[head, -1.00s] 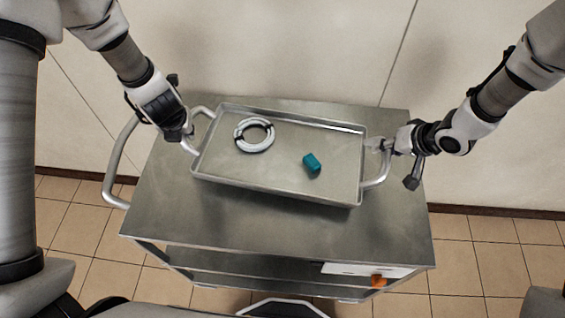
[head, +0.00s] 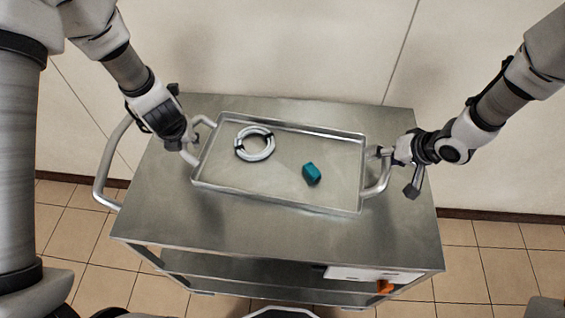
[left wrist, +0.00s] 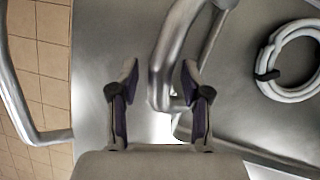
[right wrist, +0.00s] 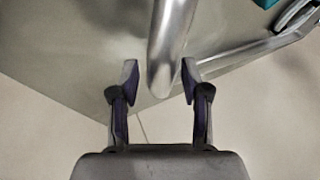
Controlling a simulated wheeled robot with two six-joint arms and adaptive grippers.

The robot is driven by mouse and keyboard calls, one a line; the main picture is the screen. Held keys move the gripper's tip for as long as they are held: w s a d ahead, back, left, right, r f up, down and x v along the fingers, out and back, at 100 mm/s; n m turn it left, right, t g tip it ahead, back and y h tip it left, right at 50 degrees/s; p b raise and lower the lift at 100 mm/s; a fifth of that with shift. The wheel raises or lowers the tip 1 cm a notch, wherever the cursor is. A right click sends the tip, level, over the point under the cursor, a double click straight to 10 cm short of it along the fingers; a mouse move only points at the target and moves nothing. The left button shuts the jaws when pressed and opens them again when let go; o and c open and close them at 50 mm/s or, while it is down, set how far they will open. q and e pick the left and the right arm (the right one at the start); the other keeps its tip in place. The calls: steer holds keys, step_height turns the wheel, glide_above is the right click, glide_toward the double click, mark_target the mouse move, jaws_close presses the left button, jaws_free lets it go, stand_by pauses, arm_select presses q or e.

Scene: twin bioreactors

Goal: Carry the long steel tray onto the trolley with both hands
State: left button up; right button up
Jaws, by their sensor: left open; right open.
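The long steel tray (head: 277,198) lies over the trolley (head: 270,233) and appears to rest flat on its top. A white coiled tube (head: 268,152) and a teal block (head: 312,174) are in the tray. My left gripper (head: 190,148) is open at the tray's left handle. In the left wrist view the open fingers (left wrist: 160,76) stand either side of the handle bar (left wrist: 167,60). My right gripper (head: 380,152) is open at the right handle (head: 378,186). In the right wrist view its open fingers (right wrist: 160,76) straddle that handle bar (right wrist: 168,42).
The trolley's push handle (head: 105,165) is at the left. The trolley top is bare in front of the tray. A white panel with an orange part (head: 385,286) is at the trolley's lower right. A plain wall (head: 270,50) stands behind, and the floor is tiled.

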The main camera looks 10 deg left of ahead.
steer(key=shift+s, duration=0.1)
steer(key=shift+d+r, duration=0.1)
steer(key=shift+r, duration=0.2)
arm_select(q)
steer(key=v, duration=1.2)
arm_select(e)
steer(key=v, duration=1.1)
steer(key=shift+s+r, duration=0.15)
